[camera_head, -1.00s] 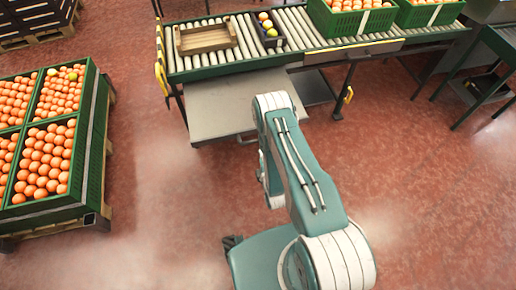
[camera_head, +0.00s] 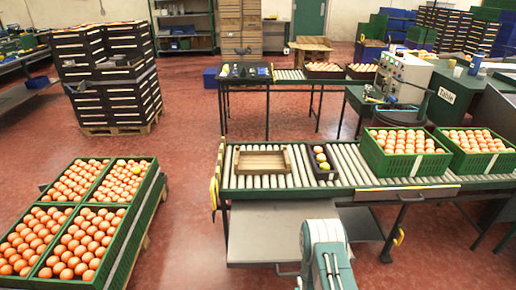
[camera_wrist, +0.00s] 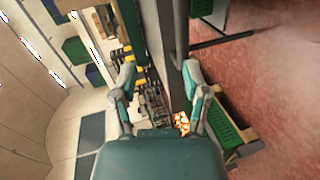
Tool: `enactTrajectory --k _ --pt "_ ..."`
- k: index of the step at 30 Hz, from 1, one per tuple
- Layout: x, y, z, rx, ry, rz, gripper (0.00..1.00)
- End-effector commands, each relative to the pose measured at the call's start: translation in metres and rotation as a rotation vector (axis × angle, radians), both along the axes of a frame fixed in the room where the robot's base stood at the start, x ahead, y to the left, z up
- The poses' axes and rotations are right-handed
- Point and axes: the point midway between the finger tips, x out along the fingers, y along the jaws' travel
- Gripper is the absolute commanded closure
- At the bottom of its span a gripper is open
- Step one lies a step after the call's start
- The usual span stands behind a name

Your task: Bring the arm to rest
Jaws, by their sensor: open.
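My gripper (camera_wrist: 160,84) is in the wrist view, with its two fingers spread wide and nothing between them. My arm (camera_head: 327,262) shows at the bottom of the head view, in front of the conveyor's grey shelf (camera_head: 268,222). My gripper does not show in the head view. The wrist view is tilted, with the red floor on the right.
Red floor (camera_head: 185,215) is clear between pallet and conveyor.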

Motion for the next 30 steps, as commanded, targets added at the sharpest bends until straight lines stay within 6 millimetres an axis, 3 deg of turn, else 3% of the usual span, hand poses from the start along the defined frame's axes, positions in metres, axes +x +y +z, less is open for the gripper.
enactTrajectory --k 1,6,14,22,30 --pt "0.016 0.0 0.018 0.031 0.007 -0.009 0.4" --pt "0.05 0.0 0.063 0.144 0.075 -0.045 0.4" --pt "0.081 0.0 0.14 0.311 0.171 -0.115 0.4" --pt "0.085 0.0 0.223 0.477 0.27 -0.206 0.4" --pt "0.061 0.001 0.302 0.637 0.363 -0.316 0.4"
